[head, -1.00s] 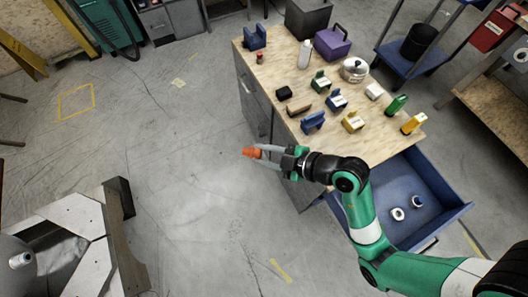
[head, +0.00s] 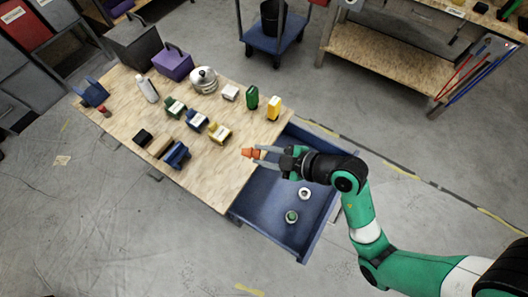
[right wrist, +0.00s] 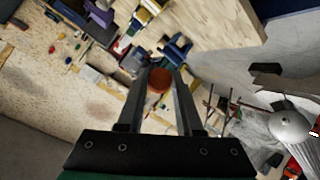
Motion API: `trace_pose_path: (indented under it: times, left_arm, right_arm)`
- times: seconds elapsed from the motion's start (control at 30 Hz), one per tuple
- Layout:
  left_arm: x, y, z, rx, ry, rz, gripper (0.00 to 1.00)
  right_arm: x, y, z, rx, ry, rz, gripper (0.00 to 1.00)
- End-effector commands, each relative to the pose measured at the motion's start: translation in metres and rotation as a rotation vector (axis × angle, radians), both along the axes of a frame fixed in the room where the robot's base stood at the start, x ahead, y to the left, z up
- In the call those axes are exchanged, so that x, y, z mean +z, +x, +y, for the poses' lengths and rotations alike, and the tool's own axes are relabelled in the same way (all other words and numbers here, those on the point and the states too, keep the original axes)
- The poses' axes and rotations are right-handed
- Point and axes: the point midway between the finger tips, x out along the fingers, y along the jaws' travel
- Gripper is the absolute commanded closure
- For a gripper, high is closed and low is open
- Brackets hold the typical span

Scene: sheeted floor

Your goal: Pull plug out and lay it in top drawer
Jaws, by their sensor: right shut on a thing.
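My right gripper (head: 262,154) is shut on a small orange plug (head: 250,153), which sticks out at its fingertips. In the right wrist view the plug (right wrist: 159,80) sits between the two finger ends. In the head view gripper and plug appear over the near right edge of the wooden worktop, beside the open drawer; their height cannot be told. The blue drawer (head: 262,205) is pulled out from the cabinet under the worktop. It holds a white ring-like piece (head: 304,193) and a round green-and-white piece (head: 291,216). My left gripper is not in view.
The worktop (head: 215,180) carries several objects: a blue holder (head: 177,154), a yellow can (head: 273,107), a green can (head: 252,97), a silver pot (head: 204,80) and a purple box (head: 175,64). Much of the drawer floor is bare. A blue cart (head: 270,38) stands behind.

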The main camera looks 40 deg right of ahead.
Motion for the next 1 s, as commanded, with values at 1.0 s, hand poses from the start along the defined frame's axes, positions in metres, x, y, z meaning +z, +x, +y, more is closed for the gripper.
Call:
trace_pose_path:
  times: [1.0]
  left_arm:
    - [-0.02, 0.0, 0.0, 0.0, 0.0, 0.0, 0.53]
  right_arm:
    - [-0.14, -0.003, 0.001, 1.949, -0.878, -0.078, 1.0]
